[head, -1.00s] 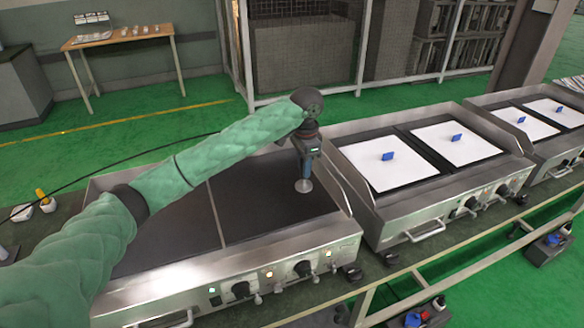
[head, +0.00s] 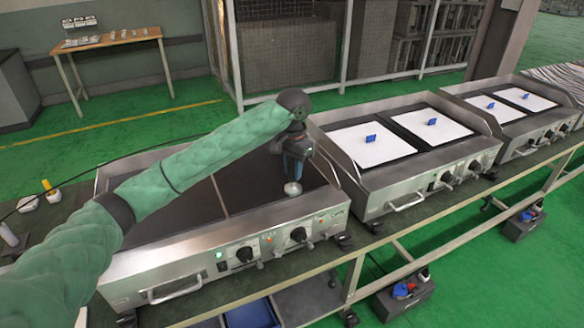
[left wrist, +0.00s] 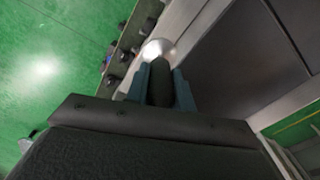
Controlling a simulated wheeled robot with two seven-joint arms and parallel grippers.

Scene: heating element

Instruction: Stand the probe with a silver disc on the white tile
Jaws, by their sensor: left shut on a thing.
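My left gripper (head: 294,176) is shut on a probe, seen from above in the left wrist view (left wrist: 160,86). The probe ends in a round silver disc (head: 293,188), which sticks out past the fingertips in the left wrist view (left wrist: 158,47). In the head view the probe hangs roughly upright with the disc down, over the right dark plate of the nearest griddle; I cannot tell whether it touches. Two small white pieces lie at the far left: one (head: 28,204) looks bare, one (head: 53,196) has a yellow-topped object (head: 46,184) at it. My right gripper is not in view.
The nearest griddle (head: 190,265) has raised steel walls and front knobs. Other griddles to the right carry white sheets (head: 370,148) with blue pieces (head: 370,139) on them. A dark cable (head: 75,178) runs along the left. A wooden table (head: 105,42) stands behind.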

